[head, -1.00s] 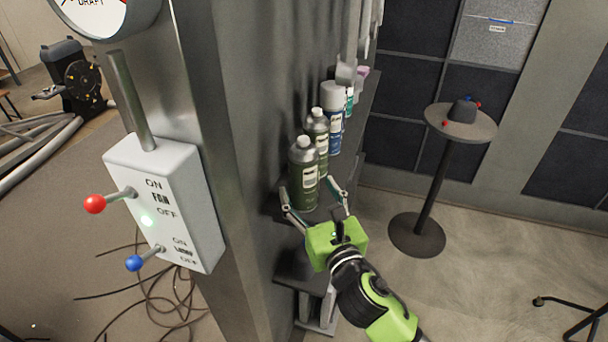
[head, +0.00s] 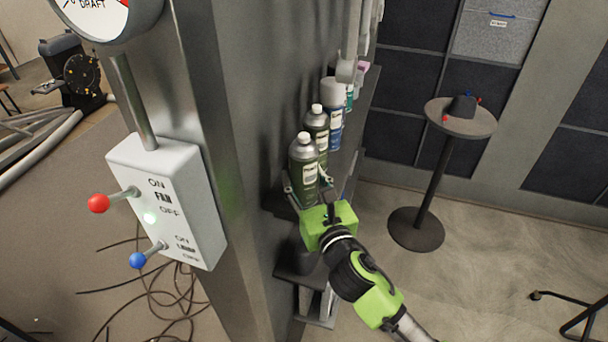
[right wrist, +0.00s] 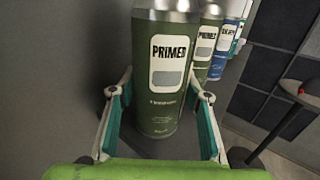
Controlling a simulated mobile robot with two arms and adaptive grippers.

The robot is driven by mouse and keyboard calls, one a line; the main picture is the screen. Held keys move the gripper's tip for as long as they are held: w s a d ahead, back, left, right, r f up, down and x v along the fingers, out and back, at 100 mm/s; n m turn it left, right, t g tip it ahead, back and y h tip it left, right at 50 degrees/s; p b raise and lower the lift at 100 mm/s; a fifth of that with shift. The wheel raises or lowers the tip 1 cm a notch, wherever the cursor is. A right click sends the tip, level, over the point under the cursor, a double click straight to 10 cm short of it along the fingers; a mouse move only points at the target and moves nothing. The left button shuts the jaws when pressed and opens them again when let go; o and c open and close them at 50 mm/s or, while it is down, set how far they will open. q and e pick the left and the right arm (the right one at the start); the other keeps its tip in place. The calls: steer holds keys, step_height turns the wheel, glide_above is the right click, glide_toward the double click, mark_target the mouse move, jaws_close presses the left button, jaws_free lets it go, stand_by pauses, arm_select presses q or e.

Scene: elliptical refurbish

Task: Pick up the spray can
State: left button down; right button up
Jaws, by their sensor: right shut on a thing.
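A green spray can with a white cap (head: 303,168) stands upright at the near end of a narrow dark wall shelf. In the right wrist view the same can (right wrist: 162,70) shows a white label reading "PRIMED" or similar. My right gripper (head: 308,188) has its fingers around this can. In the right wrist view the right gripper (right wrist: 158,100) has one finger on each side of the can's lower body, shut on it. My left gripper is not in view.
Behind it stand another green can (head: 317,125) and a blue can with a white cap (head: 334,110). The wall is close on the left. A switch box (head: 168,195) with red and blue levers is nearer left. A round table (head: 470,125) stands right.

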mark_target(304, 141)
step_height(304, 141, up, 10)
steer(key=shift+r, duration=0.1)
stand_by(0.4)
steer(key=shift+o, duration=1.1)
steer(key=c, duration=0.6)
